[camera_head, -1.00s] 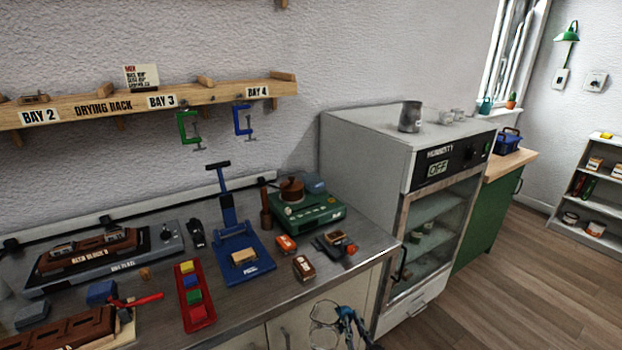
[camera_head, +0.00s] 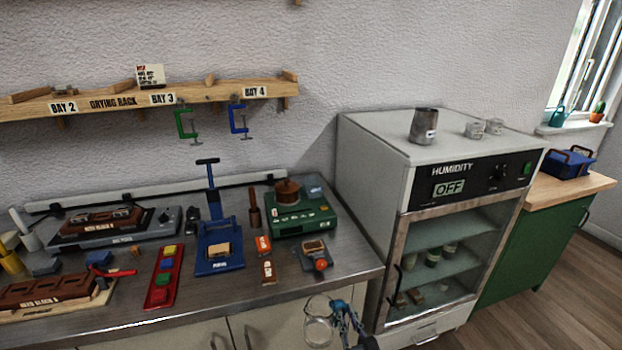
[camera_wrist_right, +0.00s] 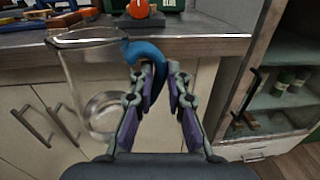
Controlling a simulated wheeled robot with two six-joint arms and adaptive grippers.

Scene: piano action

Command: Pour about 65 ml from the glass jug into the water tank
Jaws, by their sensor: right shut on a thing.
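The glass jug (camera_head: 318,328) is clear, with a blue handle, and hangs at the bottom of the head view in front of the bench cupboards. My right gripper (camera_head: 340,312) is shut on its handle. In the right wrist view the jug (camera_wrist_right: 85,85) is left of my gripper (camera_wrist_right: 158,75), roughly upright, with the blue handle between the fingers. I cannot tell how much liquid is in it. I cannot make out a labelled water tank. The humidity cabinet (camera_head: 375,150) stands right of the jug, its display reading OFF. My left gripper is not in view.
The steel bench (camera_head: 215,290) holds a blue press (camera_head: 220,255), a red tray (camera_head: 165,280) and a green device (camera_head: 300,215). A metal beaker (camera_head: 424,128) and small pots stand on the cabinet. A green cupboard (camera_head: 530,245) is further right. The floor beyond the cabinet is clear.

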